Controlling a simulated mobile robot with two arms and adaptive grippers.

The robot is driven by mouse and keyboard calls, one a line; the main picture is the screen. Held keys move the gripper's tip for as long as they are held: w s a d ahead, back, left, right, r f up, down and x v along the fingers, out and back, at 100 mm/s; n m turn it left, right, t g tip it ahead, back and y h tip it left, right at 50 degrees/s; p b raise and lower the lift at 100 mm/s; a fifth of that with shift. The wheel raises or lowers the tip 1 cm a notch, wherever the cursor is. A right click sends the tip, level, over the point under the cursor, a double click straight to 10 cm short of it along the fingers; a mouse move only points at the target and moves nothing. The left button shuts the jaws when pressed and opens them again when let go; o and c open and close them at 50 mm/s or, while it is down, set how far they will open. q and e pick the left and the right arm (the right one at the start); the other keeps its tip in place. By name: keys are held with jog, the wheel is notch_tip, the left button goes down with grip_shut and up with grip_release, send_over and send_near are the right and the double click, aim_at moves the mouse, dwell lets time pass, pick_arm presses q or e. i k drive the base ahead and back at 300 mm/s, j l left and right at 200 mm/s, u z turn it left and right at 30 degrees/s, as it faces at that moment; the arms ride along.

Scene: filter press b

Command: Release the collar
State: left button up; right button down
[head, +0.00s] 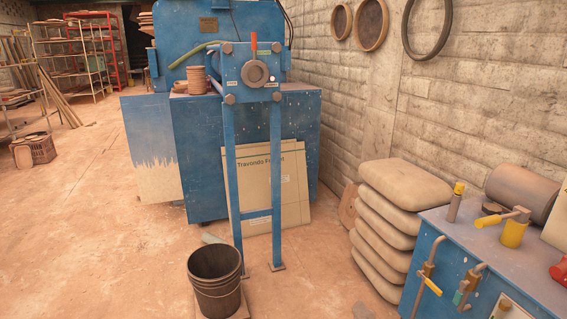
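A blue stand with a blue box panel (238,88) is in the middle of the head view. A round grey-brown collar-like ring (255,73) sits on the front of this panel. A red upright handle (254,43) stands just above the ring, next to a small green label. A small pale knob or button (272,78) is at the ring's right. Small labels flank the ring but are too small to read. I cannot tell whether the ring is locked or loose. Neither of my grippers is in view.
A dark bucket (215,282) stands on the floor before the stand. Stacked sacks (387,215) and a blue bench (480,270) with yellow-handled valves are at the right. A blue machine (190,150) is behind the stand. The floor at left is mostly free.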

aim_at(263, 80)
jog(key=i+u, duration=0.1)
jog(key=i, duration=0.65)
jog(key=i+l+u, duration=0.1)
jog(key=i, duration=0.6)
jog(key=i+l+u, duration=0.1)
jog(key=i+l, duration=0.15)
jog(key=i, duration=0.5)
jog(key=i+l+u, duration=0.25)
jog(key=i, duration=0.2)
jog(key=i+l+u, duration=0.25)
jog(key=i, duration=0.2)
jog(key=j, duration=0.1)
